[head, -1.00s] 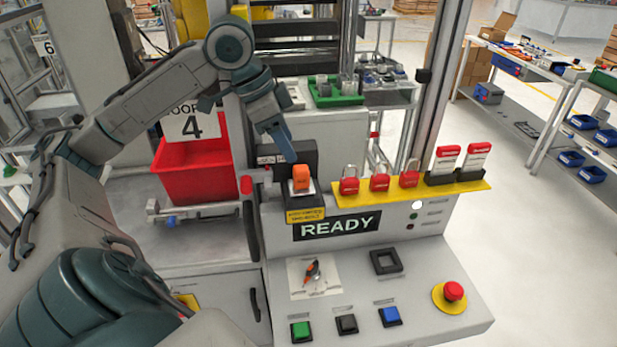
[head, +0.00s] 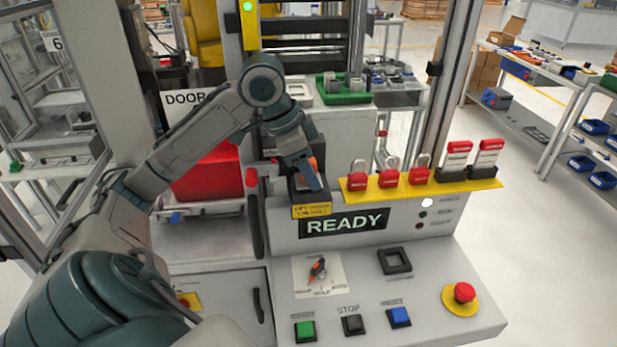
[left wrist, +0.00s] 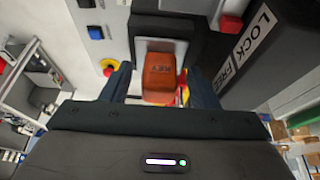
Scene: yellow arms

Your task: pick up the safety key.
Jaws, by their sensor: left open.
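The safety key is an orange block marked KEY (left wrist: 159,78), set in a dark holder (left wrist: 190,27) on the left end of the console. In the head view only an orange sliver of the key (head: 313,164) shows beside my gripper. My left gripper (left wrist: 158,88) is open, with one finger on each side of the key in the left wrist view. I cannot tell whether the fingers touch it. In the head view my left gripper (head: 311,178) covers most of the key. My right gripper is out of view.
A yellow shelf (head: 361,193) with red padlocks and tags stands right of the holder. Below are the READY display (head: 345,222), a sloped panel with several buttons, and a red emergency stop (head: 464,293). A red bin (head: 207,172) is to the left.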

